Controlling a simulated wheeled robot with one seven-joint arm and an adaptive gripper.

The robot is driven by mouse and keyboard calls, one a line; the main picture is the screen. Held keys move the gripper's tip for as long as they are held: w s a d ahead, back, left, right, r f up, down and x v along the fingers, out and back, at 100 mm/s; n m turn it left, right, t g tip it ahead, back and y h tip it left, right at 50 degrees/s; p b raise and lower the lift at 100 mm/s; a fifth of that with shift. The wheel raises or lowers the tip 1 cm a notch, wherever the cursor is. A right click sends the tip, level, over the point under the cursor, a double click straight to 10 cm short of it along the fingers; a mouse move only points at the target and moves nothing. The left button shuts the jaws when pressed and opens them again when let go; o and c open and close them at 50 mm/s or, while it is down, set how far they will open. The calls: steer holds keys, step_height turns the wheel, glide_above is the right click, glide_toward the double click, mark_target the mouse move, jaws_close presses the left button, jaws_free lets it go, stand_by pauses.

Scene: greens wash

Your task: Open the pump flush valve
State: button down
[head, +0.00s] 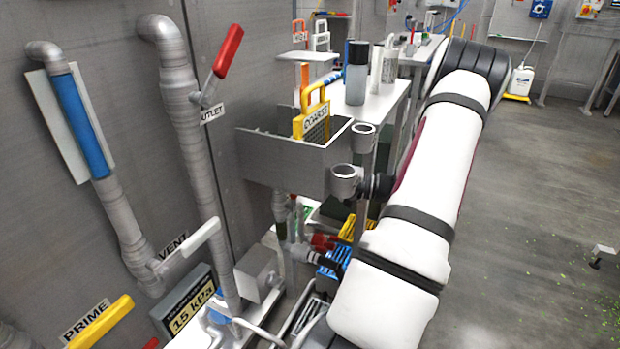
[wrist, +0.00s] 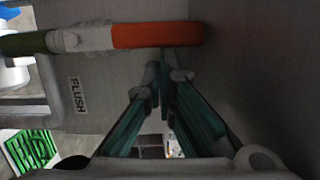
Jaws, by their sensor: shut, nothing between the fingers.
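In the wrist view the flush valve's orange handle (wrist: 158,36) runs level across the top, joined on its left to a grey-white fitting (wrist: 84,38) and a dark green part. A FLUSH label (wrist: 76,95) is on the grey surface below the fitting. My gripper (wrist: 166,76) is shut and empty. Its teal fingers come up from below, with their tips just under the handle's right half in the picture. I cannot tell whether they touch it. In the head view, my white arm reaches down, and I cannot clearly make out the gripper or the flush handle.
A red OUTLET lever (head: 228,51), white VENT lever (head: 201,237) and yellow PRIME lever (head: 104,322) are on the left pipework. A grey basin (head: 285,160) holds a yellow COARSE-labelled frame (head: 316,121). A pressure display (head: 190,306) reads 15 kPa. Open floor (head: 530,220) lies right.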

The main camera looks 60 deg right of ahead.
steer(key=shift+a+r, duration=0.1)
steer(key=shift+a, duration=0.15)
steer(key=shift+d, duration=0.1)
